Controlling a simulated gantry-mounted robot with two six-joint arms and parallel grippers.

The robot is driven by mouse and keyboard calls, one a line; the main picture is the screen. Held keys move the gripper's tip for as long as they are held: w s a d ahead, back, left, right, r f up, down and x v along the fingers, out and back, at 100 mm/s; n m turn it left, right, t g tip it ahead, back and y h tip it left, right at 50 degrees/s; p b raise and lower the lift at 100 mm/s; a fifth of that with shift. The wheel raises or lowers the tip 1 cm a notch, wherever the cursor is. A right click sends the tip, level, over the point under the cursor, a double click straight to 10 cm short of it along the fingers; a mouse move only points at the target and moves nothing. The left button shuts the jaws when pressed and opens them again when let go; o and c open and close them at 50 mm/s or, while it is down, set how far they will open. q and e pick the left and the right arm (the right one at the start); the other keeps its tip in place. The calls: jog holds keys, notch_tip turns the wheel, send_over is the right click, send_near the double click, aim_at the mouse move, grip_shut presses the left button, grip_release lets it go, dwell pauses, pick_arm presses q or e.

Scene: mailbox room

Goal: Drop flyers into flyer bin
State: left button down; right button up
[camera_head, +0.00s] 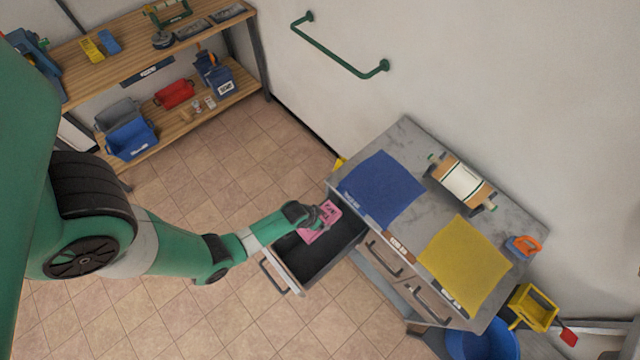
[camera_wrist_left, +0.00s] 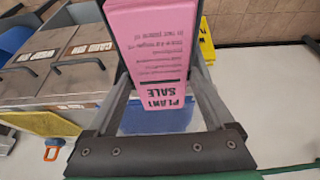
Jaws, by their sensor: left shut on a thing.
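A pink flyer stack (camera_head: 325,222) is held by my left gripper (camera_head: 314,214), high over or near the open drawer (camera_head: 300,262) of the grey-topped cabinet. In the left wrist view the pink flyers (camera_wrist_left: 152,35) read "PLANT SALE" and are pinched between the two fingers of my left gripper (camera_wrist_left: 157,78). The open drawer has a dark inside that looks empty where it shows. I cannot read a label that marks it as the flyer bin. My right gripper does not show.
A blue mat (camera_head: 380,188), a yellow mat (camera_head: 464,255) and a bottle-like roll (camera_head: 464,183) lie on the cabinet top. Shut drawers (camera_head: 432,302) sit beside the open one. A blue bucket (camera_head: 485,345) stands at lower right. A wooden shelf (camera_head: 105,72) holds bins at upper left.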

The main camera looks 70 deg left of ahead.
pick_arm(q)
notch_tip(320, 180, down, 6)
jog(key=b, duration=0.5)
jog(key=shift+r, duration=0.25)
grip_release()
jog(key=p+v, duration=0.7)
jog(key=v, duration=0.4)
jog(key=shift+w+r+p, duration=0.15)
jog(key=shift+p, duration=0.25)
jog(key=shift+r, duration=0.2)
